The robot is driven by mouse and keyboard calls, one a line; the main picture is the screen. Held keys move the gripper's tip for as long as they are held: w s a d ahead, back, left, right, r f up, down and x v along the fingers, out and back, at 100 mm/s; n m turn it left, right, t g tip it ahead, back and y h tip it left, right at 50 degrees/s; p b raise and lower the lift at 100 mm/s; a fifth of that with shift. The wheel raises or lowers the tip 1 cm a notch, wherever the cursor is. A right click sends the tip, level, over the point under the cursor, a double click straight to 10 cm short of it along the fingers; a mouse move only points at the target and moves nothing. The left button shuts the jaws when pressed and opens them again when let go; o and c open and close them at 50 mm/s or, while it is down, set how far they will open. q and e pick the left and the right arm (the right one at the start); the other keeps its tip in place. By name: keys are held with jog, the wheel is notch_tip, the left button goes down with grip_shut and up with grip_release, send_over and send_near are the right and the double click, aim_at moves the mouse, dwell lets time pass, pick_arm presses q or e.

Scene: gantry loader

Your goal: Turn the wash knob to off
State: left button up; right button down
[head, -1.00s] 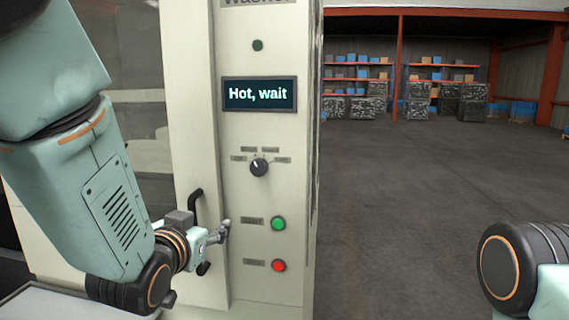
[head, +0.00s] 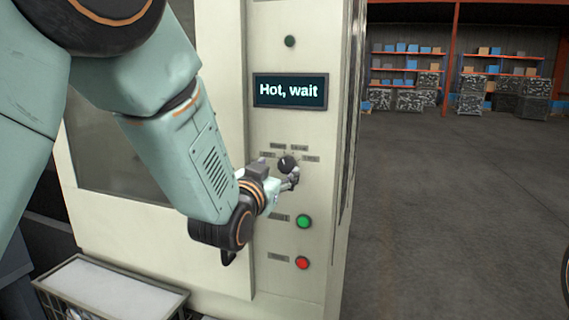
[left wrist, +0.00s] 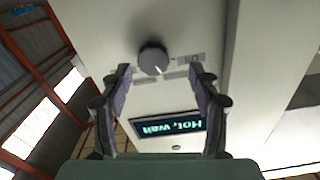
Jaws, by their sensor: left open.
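The wash knob (head: 287,163) is a round black dial on the cream washer panel, below the display (head: 290,91) reading "Hot, wait". Its pale mark points up and slightly left in the head view. Small labels around it are too small to read. My left gripper (head: 292,179) is just below the knob, partly in front of its lower edge. In the left wrist view, which is upside down, the open fingers (left wrist: 161,70) are spread to both sides of the knob (left wrist: 153,58), with nothing held. Contact with the knob cannot be told. My right gripper is out of view.
A green button (head: 303,222) and a red button (head: 302,263) sit below the knob. A wire basket (head: 110,285) stands at lower left. The floor right of the washer is clear as far as the shelves (head: 405,75).

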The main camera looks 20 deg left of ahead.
aim_at(287, 167)
pick_arm(q)
jog(key=w, duration=0.1)
jog(key=w+d, duration=0.1)
jog(key=w, duration=0.1)
jog(key=shift+d+f, duration=0.15)
jog(key=shift+d, duration=0.15)
jog(key=shift+w+a+f, duration=0.1)
jog(key=shift+w+a, duration=0.05)
jog(key=shift+w, duration=0.05)
jog(key=shift+a, duration=0.3)
jog(key=shift+s+a, duration=0.3)
jog(key=shift+s, duration=0.1)
jog(key=shift+c, duration=0.3)
jog(key=shift+s+d+r, duration=0.1)
jog(key=shift+d+r, duration=0.05)
jog(key=shift+r, duration=0.05)
jog(key=shift+c, duration=0.8)
jog(key=shift+w+d, duration=0.2)
jog(key=shift+d, duration=0.3)
jog(key=c, duration=0.3)
jog(key=shift+w+f, duration=0.1)
jog(key=shift+c, duration=0.7)
jog(key=shift+a+f, duration=0.1)
jog(key=shift+a, duration=0.3)
jog(key=c, duration=0.3)
jog(key=shift+d, duration=0.15)
jog(key=shift+c, duration=1.1)
